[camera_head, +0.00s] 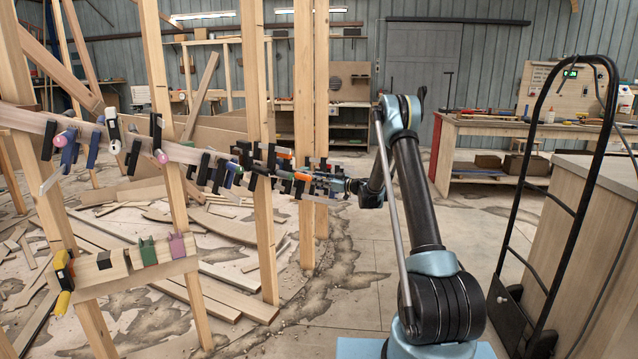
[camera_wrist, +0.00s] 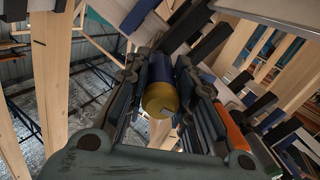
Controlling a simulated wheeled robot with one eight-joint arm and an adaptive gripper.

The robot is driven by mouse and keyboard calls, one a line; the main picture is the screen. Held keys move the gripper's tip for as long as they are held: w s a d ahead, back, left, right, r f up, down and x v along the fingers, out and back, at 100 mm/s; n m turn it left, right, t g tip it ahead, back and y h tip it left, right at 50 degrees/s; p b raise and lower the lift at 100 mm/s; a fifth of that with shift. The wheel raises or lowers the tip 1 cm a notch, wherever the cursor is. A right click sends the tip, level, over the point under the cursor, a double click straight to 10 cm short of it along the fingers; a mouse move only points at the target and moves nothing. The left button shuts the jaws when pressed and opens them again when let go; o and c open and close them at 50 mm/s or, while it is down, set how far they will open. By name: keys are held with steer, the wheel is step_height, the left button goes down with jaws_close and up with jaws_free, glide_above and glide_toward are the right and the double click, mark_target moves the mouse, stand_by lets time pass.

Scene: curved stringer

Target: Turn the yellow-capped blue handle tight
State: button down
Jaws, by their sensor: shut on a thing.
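The yellow-capped blue handle (camera_wrist: 160,88) is in the middle of the wrist view, its yellow end facing the camera. My gripper (camera_wrist: 166,92) is shut on it, one finger along each side. In the head view my gripper (camera_head: 328,184) is at the right end of the clamped row, by the wooden post. The handle cannot be made out there among the clamps and fingers. The curved stringer (camera_head: 88,131) runs from the left edge to that post, with several clamps along it. How tight the handle is cannot be told.
Upright wooden posts (camera_head: 307,90) stand close by. A lower board (camera_head: 120,268) carries several clamps. A black-framed cart (camera_head: 510,290) stands at right; the floor between is mostly clear.

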steer(key=shift+m, duration=0.3)
steer(key=shift+w+m, duration=0.15)
steer(key=shift+m, duration=2.45)
steer(key=shift+d, duration=0.1)
steer(key=c, duration=1.3)
jaws_free()
steer(key=shift+c, duration=0.2)
steer(key=v, duration=1.2)
